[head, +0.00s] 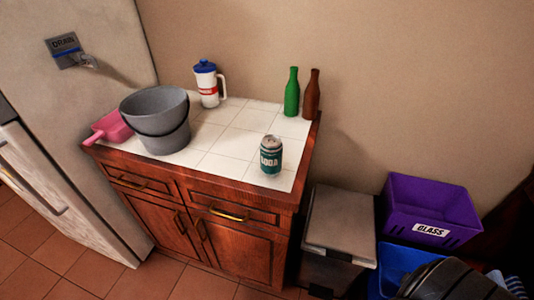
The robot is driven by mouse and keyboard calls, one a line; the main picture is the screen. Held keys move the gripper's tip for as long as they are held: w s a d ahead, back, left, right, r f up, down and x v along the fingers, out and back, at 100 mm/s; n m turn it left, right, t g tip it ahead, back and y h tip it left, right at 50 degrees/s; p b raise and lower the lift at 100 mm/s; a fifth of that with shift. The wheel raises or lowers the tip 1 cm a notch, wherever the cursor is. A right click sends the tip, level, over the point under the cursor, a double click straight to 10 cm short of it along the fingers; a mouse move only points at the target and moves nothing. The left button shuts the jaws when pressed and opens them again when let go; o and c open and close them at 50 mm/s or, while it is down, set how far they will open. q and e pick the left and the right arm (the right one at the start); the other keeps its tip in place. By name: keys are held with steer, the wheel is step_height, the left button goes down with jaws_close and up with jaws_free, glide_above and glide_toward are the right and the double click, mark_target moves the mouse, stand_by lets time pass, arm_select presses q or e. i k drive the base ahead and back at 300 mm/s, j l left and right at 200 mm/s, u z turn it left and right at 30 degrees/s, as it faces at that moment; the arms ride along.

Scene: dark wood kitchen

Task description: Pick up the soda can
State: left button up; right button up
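The soda can (271,155) is teal green with a silver top and the word SODA on its side. It stands upright on the white tiled top of the wooden cabinet (216,153), near the front right corner. Nothing touches it, and the tiles around it are clear. Neither of my grippers shows in the head view.
A grey bucket (160,142), pink dustpan (107,127), white jug with blue lid (207,88), green bottle (291,97) and brown bottle (310,98) share the counter. A fridge stands left. A lidded bin (340,222), purple GLASS crate (432,205) and blue bin (397,262) stand right.

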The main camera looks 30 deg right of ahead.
mark_target(271, 146)
steer(key=j+z, duration=0.2)
steer(key=z, duration=0.15)
steer(key=i+j+z, duration=0.1)
steer(key=z, duration=0.2)
steer(key=j+z, duration=0.35)
